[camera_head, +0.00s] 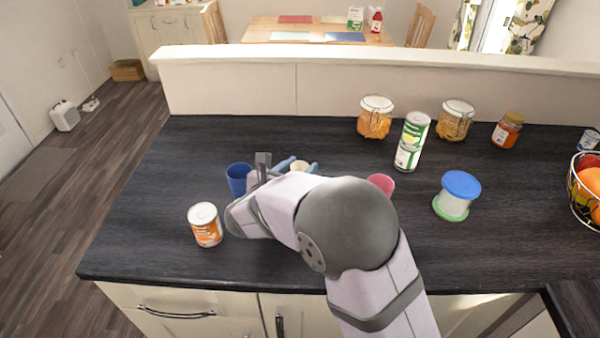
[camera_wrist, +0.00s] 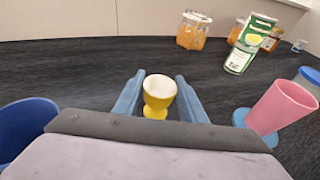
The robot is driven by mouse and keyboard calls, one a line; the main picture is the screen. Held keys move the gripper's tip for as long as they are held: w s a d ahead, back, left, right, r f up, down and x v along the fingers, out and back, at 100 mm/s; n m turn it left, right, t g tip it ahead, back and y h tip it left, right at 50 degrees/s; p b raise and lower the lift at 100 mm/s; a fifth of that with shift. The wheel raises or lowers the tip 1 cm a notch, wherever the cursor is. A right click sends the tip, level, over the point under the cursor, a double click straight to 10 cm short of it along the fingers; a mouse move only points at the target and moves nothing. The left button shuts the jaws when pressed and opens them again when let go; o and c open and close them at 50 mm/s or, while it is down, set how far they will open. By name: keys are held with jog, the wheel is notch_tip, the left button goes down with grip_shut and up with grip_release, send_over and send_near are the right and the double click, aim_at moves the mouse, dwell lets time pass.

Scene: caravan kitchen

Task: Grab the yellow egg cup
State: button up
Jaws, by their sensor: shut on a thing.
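The yellow egg cup (camera_wrist: 159,92), with a pale inside, stands upright between the two blue fingers of my gripper (camera_wrist: 160,78) in the wrist view. My gripper is shut on it, with one finger on each side of its bowl. In the head view only the egg cup's pale top (camera_head: 299,166) shows, between the blue fingertips and behind my wrist. I cannot tell whether its foot touches the counter.
On the dark counter (camera_head: 150,215), a blue cup (camera_head: 238,178) stands close left and an orange-labelled can (camera_head: 205,226) nearer. A pink cup (camera_head: 382,184) and blue-lidded container (camera_head: 456,195) are right. Stacked cans (camera_head: 411,140) and jars (camera_head: 375,118) stand further back.

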notch_tip(320, 180, up, 9)
jog(key=b, duration=0.1)
dwell(0.3)
jog(key=shift+a, duration=0.1)
